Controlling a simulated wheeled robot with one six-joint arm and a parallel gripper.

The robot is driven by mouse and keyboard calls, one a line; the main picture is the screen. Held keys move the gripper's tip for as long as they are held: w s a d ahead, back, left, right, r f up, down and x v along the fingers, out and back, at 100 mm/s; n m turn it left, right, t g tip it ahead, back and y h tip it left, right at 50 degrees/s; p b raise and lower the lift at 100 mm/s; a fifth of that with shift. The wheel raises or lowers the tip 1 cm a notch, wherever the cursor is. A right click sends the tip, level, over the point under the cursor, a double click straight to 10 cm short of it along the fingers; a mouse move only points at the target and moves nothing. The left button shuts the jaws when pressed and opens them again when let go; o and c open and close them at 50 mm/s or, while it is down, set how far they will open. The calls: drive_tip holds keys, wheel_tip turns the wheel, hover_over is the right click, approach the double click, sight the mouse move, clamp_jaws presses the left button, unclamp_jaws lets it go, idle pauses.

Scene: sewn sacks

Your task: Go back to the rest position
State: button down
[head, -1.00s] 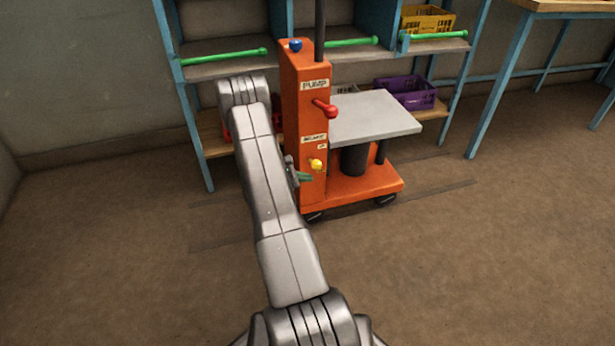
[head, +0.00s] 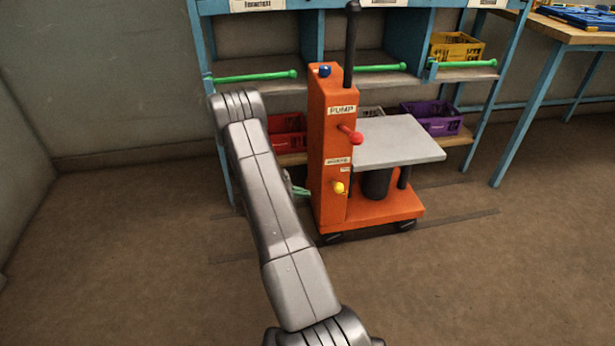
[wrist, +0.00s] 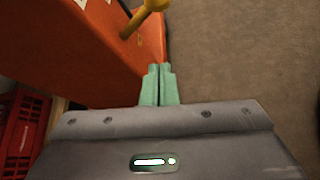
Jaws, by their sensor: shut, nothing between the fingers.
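My gripper (wrist: 158,84) shows in the wrist view with its two green fingers together and nothing between them. It is close beside the orange lift's column, near a yellow knob on a stalk (wrist: 148,14); I cannot tell if it touches the column. In the head view my grey arm hides most of the gripper, and only a bit of green finger (head: 300,191) shows left of the orange column (head: 335,170). The yellow knob (head: 339,187) sits low on that column, below a red lever (head: 352,135) and the label PUMP.
The lift has a grey platform (head: 400,140) on an orange wheeled base. Behind it stands a blue shelf (head: 310,40) with green bars and red, purple (head: 432,117) and yellow (head: 456,46) crates. A wooden table (head: 560,30) is at right. The floor left and right is open.

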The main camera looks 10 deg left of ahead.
drive_tip(key=w+d+f+m+t+b, duration=0.2)
drive_tip(key=w+d+f+m+t, duration=0.1)
drive_tip(key=d+f, duration=0.5)
drive_tip(key=shift+w+d+f+m+t, duration=0.3)
drive_tip(key=shift+f+m+t, duration=0.55)
drive_tip(key=shift+f, duration=0.35)
drive_tip(key=shift+d, duration=0.1)
idle(0.3)
